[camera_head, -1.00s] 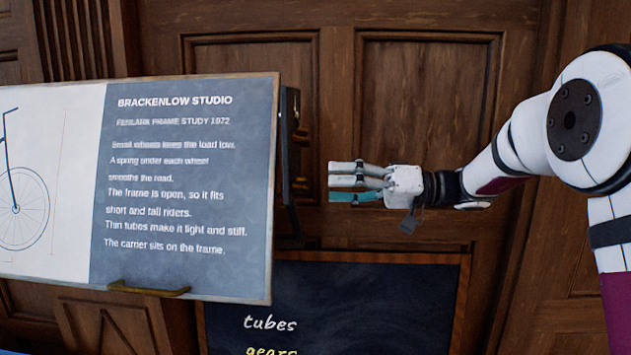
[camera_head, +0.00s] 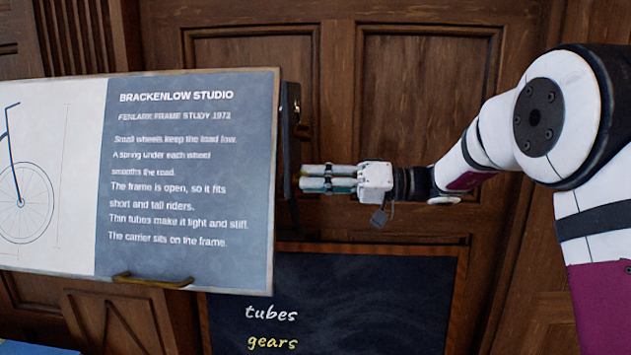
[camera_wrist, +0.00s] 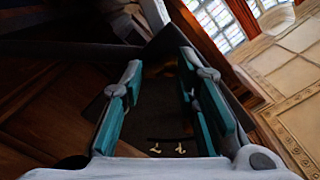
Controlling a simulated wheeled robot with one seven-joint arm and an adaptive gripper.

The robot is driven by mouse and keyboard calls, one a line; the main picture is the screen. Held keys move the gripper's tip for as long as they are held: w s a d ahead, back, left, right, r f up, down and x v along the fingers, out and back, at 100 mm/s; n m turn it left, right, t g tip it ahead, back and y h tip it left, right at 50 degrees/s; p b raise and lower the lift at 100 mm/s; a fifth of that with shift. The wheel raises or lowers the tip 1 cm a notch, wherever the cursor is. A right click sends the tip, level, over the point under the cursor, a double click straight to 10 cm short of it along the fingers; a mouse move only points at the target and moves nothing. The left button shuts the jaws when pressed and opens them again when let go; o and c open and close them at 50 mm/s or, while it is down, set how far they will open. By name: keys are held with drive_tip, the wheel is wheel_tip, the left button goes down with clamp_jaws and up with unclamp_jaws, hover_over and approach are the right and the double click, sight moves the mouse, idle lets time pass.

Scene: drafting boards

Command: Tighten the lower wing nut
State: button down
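The tilted drafting board (camera_head: 190,262) fills the left of the head view, with a dark bracket (camera_head: 290,105) along its right edge. The upper wing nut (camera_head: 303,131) is a small dark brown shape on this bracket. The lower wing nut is hidden behind my fingertips in the head view. My gripper (camera_head: 303,178) points left, its tips at the bracket below the upper nut. In the wrist view my gripper (camera_wrist: 158,85) has its teal-padded fingers apart, with a dark plate beyond them. A dim brownish shape by the right finger may be the lower nut; contact cannot be told.
A framed chalkboard (camera_head: 380,300) with "tubes" and "gears" is below my gripper. Panelled wooden doors (camera_head: 430,110) stand behind. A brass ledge (camera_head: 150,281) juts from the board's lower edge. The space right of the bracket is clear apart from my arm.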

drive_tip(key=shift+s+a+r+g, duration=0.2)
drive_tip(key=shift+s+r+g, duration=0.1)
drive_tip(key=shift+r, duration=0.25)
drive_tip(key=c, duration=2.4)
unclamp_jaws()
drive_tip(key=m, duration=0.6)
drive_tip(key=shift+r, duration=0.2)
drive_tip(key=c, duration=2.3)
unclamp_jaws()
drive_tip(key=m, duration=0.3)
drive_tip(key=shift+s+m, duration=0.1)
drive_tip(key=shift+m, duration=0.3)
drive_tip(key=shift+o, duration=0.5)
drive_tip(key=m+p, duration=0.1)
drive_tip(key=m, duration=0.2)
drive_tip(key=shift+m, duration=0.3)
drive_tip(key=shift+d+f+m+p, duration=0.1)
drive_tip(key=shift+m+p, duration=0.55)
drive_tip(key=shift+m, duration=2.7)
drive_tip(key=shift+d+f+m+p, duration=0.1)
drive_tip(key=shift+m+p, duration=0.5)
drive_tip(key=shift+m, duration=2.75)
drive_tip(key=shift+c, duration=0.2)
